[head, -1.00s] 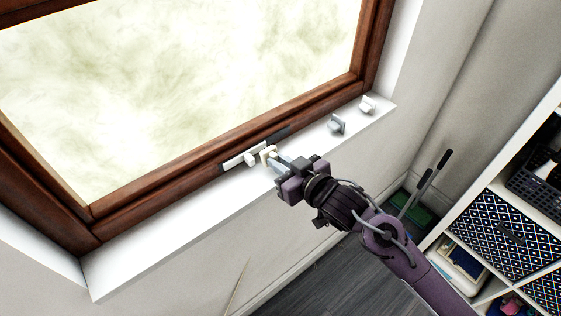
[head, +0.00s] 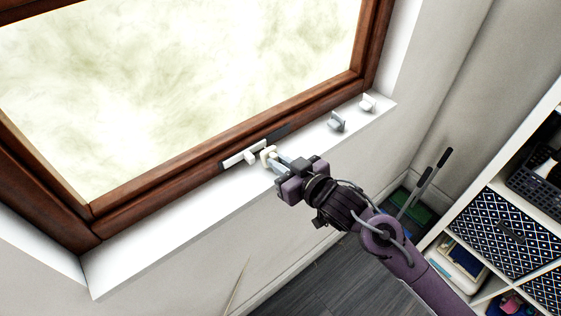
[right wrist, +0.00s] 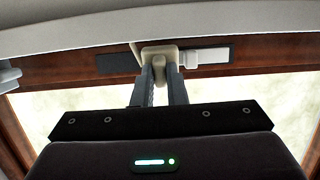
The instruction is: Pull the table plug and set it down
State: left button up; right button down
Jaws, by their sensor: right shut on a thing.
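My right gripper (head: 275,160) is shut on a cream plug (head: 267,152) at the power strip on the window ledge. In the right wrist view the cream plug (right wrist: 157,52) sits between the fingertips and against the strip. I cannot tell whether its pins are still in a socket. The strip has a dark part (head: 277,133) and a white part (head: 234,161). A white plug (head: 251,157) stands at the strip just left of the held one. My left gripper is not in view.
A grey plug-like piece (head: 337,122) and a white one (head: 367,103) stand on the white ledge (head: 150,246) to the right. The brown window frame (head: 190,186) rises behind. The ledge's left part is bare. A shelf with patterned boxes (head: 505,232) stands at the right.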

jog(key=c, duration=1.4)
grip_release()
jog(key=shift+o, duration=0.2)
jog(key=b+v, duration=0.1)
jog(key=v, duration=0.6)
jog(key=shift+s+d, duration=0.25)
jog(key=shift+s, duration=0.05)
